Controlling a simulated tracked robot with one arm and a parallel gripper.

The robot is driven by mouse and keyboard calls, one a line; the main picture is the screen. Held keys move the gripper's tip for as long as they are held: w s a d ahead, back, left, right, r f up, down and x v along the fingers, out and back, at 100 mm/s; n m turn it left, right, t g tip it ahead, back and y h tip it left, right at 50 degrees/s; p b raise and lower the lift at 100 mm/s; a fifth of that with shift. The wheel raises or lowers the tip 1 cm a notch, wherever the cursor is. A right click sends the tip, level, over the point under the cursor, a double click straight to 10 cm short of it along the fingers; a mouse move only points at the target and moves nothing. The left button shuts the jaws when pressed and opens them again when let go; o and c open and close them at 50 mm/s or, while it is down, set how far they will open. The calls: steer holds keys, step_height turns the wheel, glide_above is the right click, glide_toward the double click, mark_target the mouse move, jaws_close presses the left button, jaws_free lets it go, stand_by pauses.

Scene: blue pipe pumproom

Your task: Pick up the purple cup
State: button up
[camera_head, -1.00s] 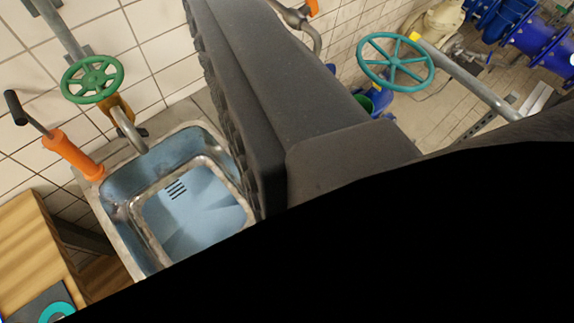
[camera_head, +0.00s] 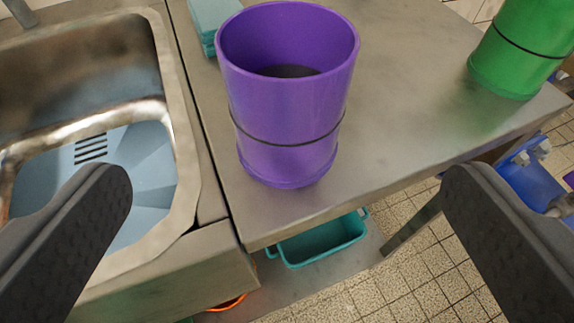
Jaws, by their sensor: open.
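The purple cup (camera_head: 285,110) stands upright on the metal counter (camera_head: 410,95), right of the sink and close to the counter's front edge. It has a thin dark band around its lower part, and its inside is dark at the bottom. My gripper (camera_head: 287,195) is open and empty. Its two dark fingers are wide apart, one at the lower left and one at the lower right, with the cup ahead between them in the picture. Neither finger appears to touch the cup.
A metal sink (camera_head: 185,150) lies left of the cup. A green cup (camera_head: 523,45) stands at the counter's right end. Teal cloths or sponges (camera_head: 212,18) lie behind the purple cup. A teal bin (camera_head: 325,242) sits below the counter. The counter between the cups is clear.

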mark_target(283, 105)
steer(key=b+x, duration=0.1)
steer(key=x, duration=0.7)
steer(key=shift+s+a, duration=0.1)
steer(key=shift+b+x, duration=1)
steer(key=shift+x, duration=1.9)
steer(key=shift+r, duration=0.2)
steer(key=c, duration=1.1)
